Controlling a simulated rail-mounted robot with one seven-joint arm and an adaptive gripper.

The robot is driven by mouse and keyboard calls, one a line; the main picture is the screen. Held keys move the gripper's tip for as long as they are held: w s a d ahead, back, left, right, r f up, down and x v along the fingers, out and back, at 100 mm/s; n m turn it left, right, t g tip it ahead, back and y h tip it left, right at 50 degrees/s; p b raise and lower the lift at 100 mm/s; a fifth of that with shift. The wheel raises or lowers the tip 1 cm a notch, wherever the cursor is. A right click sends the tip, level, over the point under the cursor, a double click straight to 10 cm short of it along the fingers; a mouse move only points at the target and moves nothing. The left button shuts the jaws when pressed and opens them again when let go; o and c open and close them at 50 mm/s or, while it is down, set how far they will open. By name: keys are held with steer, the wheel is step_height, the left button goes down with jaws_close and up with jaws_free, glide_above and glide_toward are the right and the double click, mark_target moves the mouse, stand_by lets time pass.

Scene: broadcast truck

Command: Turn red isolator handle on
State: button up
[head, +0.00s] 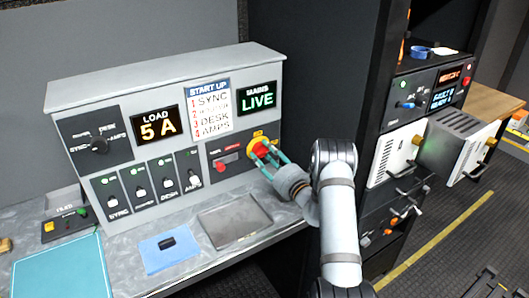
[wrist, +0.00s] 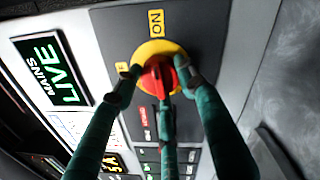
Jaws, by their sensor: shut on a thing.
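The red isolator handle (wrist: 159,76) sits on a round yellow plate (wrist: 176,49) on the grey panel. In the wrist view an ON label (wrist: 156,25) is beside the plate, with another yellow label, partly hidden, next to it. My gripper (wrist: 160,83) has its teal fingers closed around the red handle, touching it from both sides. In the head view the handle (head: 261,149) shows at the panel's lower right, with my gripper (head: 267,160) on it. Its exact angle is hard to tell behind the fingers.
The MAINS display (head: 257,99) reads LIVE and the LOAD display (head: 157,125) reads 5 A. Several breaker switches (head: 140,190) line the panel's lower left. A dark equipment rack (head: 365,100) stands right of my arm.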

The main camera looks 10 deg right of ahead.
steer(key=shift+w+d+r+m, duration=0.15)
steer(key=shift+d+r+m, duration=0.15)
steer(key=shift+m, duration=0.4)
steer(key=o, duration=1.2)
steer(key=shift+a+f, duration=0.1)
steer(key=shift+f, duration=0.05)
steer(key=shift+c, duration=0.2)
steer(key=shift+a, duration=0.1)
steer(key=v, duration=1.2)
